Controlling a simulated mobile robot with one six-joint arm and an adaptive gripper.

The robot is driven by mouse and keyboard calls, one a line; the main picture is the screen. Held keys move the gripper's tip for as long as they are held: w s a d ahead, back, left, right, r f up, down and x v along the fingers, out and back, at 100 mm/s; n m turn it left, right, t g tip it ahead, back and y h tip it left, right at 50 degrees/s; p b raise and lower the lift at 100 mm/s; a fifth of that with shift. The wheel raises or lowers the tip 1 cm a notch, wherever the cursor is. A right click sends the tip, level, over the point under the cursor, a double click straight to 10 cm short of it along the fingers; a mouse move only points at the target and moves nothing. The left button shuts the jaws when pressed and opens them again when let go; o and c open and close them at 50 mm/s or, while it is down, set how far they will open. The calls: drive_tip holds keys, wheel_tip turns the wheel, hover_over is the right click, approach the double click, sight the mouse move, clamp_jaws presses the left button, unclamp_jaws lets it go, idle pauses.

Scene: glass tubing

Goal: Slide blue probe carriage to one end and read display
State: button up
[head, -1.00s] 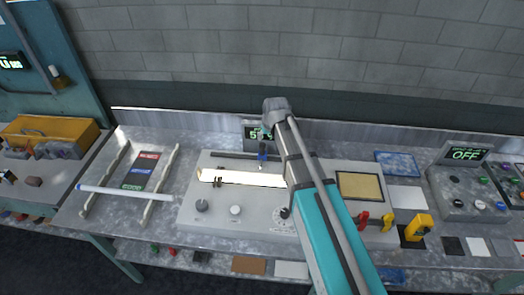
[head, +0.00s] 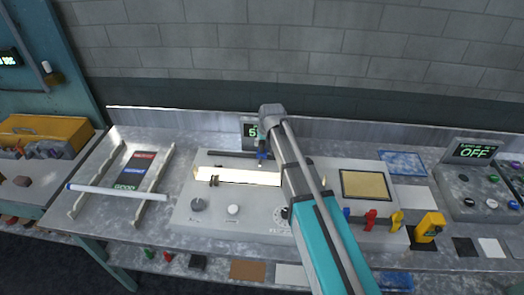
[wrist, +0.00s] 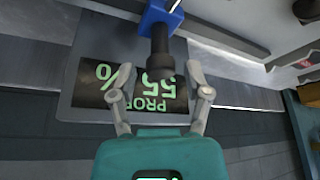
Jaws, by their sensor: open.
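The blue probe carriage (head: 262,155) sits on the dark rail behind the bright strip of the grey console, right of the strip's middle. In the wrist view the blue block (wrist: 160,18) is at the top, with a dark cylinder (wrist: 160,55) sticking out from it. My gripper (wrist: 160,85) is open, its fingers either side of the cylinder's end, with visible gaps. I cannot tell the depth between them. The display (head: 249,131) stands behind the carriage, partly hidden by my arm. In the wrist view the display (wrist: 135,88) appears upside down, reading "55 %" under partly hidden lettering.
A glass tube (head: 115,191) lies across two rails at left. Yellow, red and blue clamps (head: 370,218) stand at right. A control box (head: 475,190) showing "OFF" is farther right. My arm hides the console's middle right.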

sight(263, 143)
drive_tip(key=shift+b+x, duration=1.6)
drive_tip(key=shift+x, duration=0.5)
clamp_jaws()
